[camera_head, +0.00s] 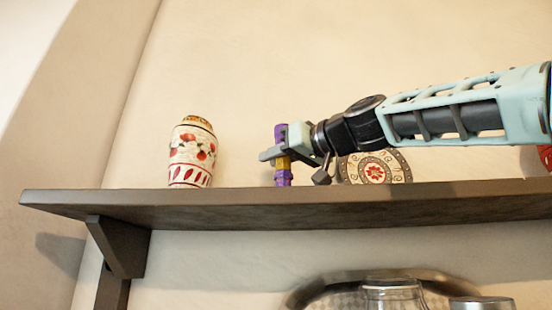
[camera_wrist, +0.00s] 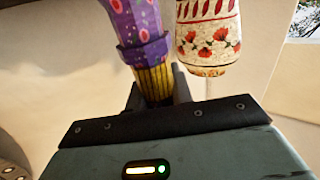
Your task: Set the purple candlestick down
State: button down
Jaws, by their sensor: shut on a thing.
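The purple candlestick (camera_head: 282,133), with a yellow band in its middle, stands upright at the wall shelf (camera_head: 330,207). Its lower end shows just above the shelf's front edge. The edge hides its base, so I cannot tell whether it touches the board. My gripper (camera_head: 277,156) reaches in from the right and is shut around the candlestick's middle. In the wrist view the candlestick (camera_wrist: 140,28) shows pink dots on purple and a ribbed yellow part, which sits between the fingers of my gripper (camera_wrist: 158,90).
A white vase with red flowers (camera_head: 193,153) stands on the shelf to the left, apart from the candlestick. A patterned round plate (camera_head: 376,168) is behind my arm to the right. A red object (camera_head: 546,156) is at the right edge. Glassware (camera_head: 392,295) is below.

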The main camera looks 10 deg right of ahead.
jog(key=c, duration=1.2)
grip_release()
jog(key=shift+c, duration=0.2)
jog(key=shift+r, duration=0.1)
jog(key=shift+s+d, duration=0.15)
jog(key=b+v, duration=0.8)
jog(key=v, duration=0.3)
jog(key=shift+s+d, duration=0.2)
